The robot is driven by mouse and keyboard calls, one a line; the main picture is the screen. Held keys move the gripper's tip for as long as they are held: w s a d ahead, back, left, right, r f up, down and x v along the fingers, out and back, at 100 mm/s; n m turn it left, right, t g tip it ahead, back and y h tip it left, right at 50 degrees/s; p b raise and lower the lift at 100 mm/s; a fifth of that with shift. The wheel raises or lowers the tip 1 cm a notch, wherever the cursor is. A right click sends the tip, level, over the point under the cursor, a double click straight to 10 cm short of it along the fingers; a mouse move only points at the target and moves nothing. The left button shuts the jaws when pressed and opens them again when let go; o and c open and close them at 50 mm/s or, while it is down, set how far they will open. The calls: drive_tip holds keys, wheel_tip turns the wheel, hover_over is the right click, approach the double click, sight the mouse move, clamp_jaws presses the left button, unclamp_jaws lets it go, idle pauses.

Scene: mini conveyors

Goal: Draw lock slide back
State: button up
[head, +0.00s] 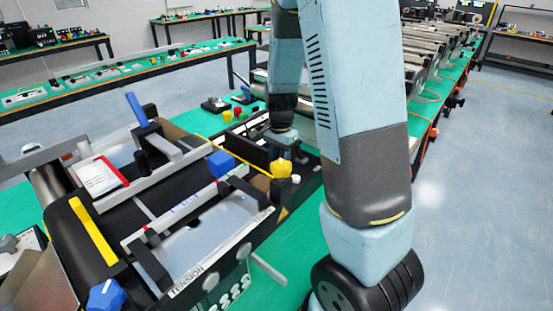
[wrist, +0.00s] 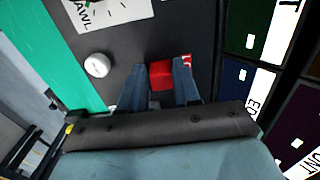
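A small red block (wrist: 160,76), which looks like the lock slide's knob, sits on a dark panel in the wrist view. A small red and white patch shows just beyond the right fingertip. In the head view my gripper (head: 283,141) points down over the black panel near a yellow knob (head: 282,168). There the red block is hidden behind my gripper and nearby parts.
A white round knob (wrist: 97,65) and a white printed card (wrist: 110,12) lie left of my gripper. Labelled dark panels (wrist: 250,75) are at the right. In the head view, a blue block (head: 221,163) and a blue lever (head: 137,108) stand up from the conveyor.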

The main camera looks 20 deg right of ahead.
drive_tip(key=o, duration=0.4)
drive_tip(key=shift+s, duration=0.1)
drive_tip(key=shift+r, duration=0.1)
wheel_tip(320, 180, up, 14)
drive_tip(key=shift+f, duration=0.2)
idle(0.7)
